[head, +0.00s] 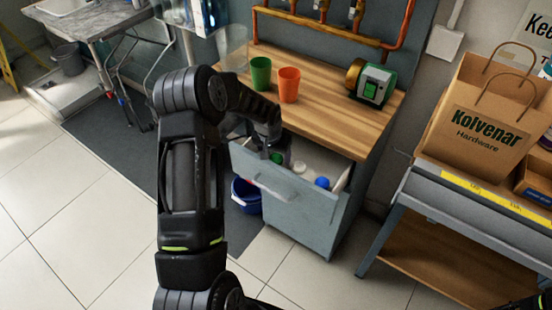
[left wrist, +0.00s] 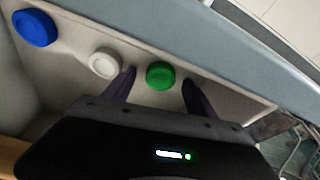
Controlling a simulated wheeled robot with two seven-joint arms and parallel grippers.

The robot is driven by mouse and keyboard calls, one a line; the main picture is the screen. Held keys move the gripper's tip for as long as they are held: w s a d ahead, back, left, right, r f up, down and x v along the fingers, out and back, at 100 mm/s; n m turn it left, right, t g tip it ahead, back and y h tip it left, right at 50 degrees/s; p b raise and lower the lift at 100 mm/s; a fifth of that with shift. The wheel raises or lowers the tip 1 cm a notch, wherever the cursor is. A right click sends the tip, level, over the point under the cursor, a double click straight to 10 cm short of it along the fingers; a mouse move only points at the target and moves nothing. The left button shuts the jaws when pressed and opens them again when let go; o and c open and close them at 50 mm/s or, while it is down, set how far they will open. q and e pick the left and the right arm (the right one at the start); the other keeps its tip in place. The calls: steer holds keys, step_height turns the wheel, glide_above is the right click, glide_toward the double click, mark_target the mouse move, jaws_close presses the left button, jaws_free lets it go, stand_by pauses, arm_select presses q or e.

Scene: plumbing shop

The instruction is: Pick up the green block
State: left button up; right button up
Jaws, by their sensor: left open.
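The green block (left wrist: 160,75) looks like a round, cap-like piece and lies in the open drawer (head: 285,202) of the grey workbench. In the left wrist view it sits between the two spread fingers of my left gripper (left wrist: 160,88), with a gap on each side. The gripper is open and holds nothing. In the head view the green block (head: 277,158) shows just below the left gripper (head: 273,148), partly hidden by it. I cannot tell the exact height of the fingers over the drawer floor. My right gripper does not show.
A white round piece (left wrist: 103,63) lies close beside one finger, and a blue one (left wrist: 34,28) lies farther left. The drawer walls are near. On the wooden top stand a green cup (head: 261,73), an orange cup (head: 289,84) and a green-cased device (head: 372,84).

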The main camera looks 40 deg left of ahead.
arm_select(q)
steer(key=shift+f, duration=0.1)
steer(key=shift+c, duration=0.5)
jaws_close()
stand_by(0.6)
